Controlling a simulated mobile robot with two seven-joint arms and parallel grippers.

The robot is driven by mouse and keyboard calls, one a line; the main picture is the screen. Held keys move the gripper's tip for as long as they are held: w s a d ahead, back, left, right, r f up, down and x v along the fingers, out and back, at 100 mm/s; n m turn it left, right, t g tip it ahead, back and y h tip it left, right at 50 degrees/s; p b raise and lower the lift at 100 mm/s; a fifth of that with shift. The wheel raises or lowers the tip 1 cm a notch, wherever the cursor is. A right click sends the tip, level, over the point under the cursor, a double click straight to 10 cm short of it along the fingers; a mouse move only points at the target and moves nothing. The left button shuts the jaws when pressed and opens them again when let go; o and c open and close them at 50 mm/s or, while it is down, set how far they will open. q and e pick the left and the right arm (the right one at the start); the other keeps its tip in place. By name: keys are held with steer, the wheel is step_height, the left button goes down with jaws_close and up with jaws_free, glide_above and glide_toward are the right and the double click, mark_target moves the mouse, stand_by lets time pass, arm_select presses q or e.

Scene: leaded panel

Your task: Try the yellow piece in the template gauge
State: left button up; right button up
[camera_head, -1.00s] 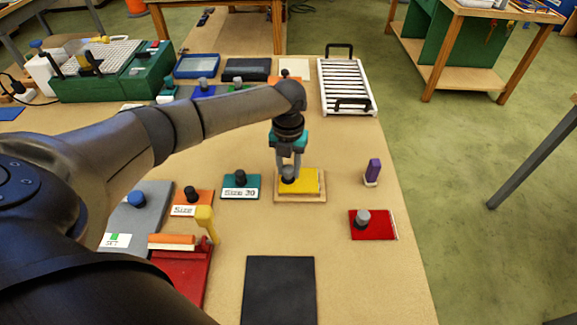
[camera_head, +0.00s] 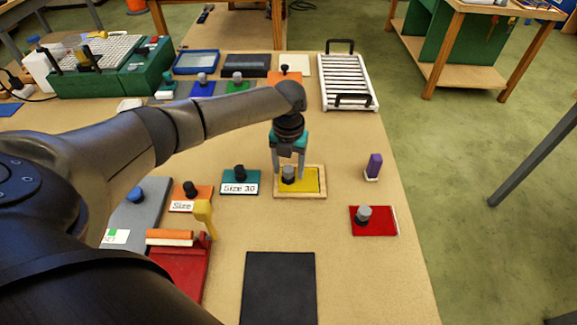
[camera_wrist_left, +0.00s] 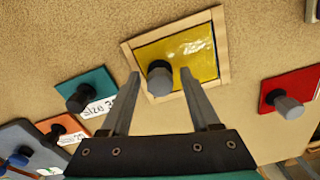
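The yellow piece (camera_head: 311,181), a flat glossy plate with a grey knob (camera_head: 288,176), lies inside the pale wooden frame of the template gauge (camera_head: 300,196). In the left wrist view the yellow piece (camera_wrist_left: 197,48) sits within the frame (camera_wrist_left: 222,45), with the rim showing along its sides; fingers hide part of the near edge. My left gripper (camera_head: 289,173) is above the gauge, fingers apart on either side of the knob. The wrist view shows gaps between the knob (camera_wrist_left: 160,78) and both fingers. My right gripper is not in view.
A teal piece labelled Size 30 (camera_head: 240,185) and an orange piece (camera_head: 190,193) lie to the left. A red piece (camera_head: 373,222) and a purple block (camera_head: 374,165) are to the right. A black mat (camera_head: 279,290) lies in front, and a white rack (camera_head: 347,82) stands behind.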

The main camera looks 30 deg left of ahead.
arm_select(q)
steer(key=shift+o, duration=0.5)
step_height(320, 180, up, 15)
steer(key=p, duration=0.1)
steer(key=shift+r, duration=0.15)
steer(key=shift+s, duration=0.1)
stand_by(0.4)
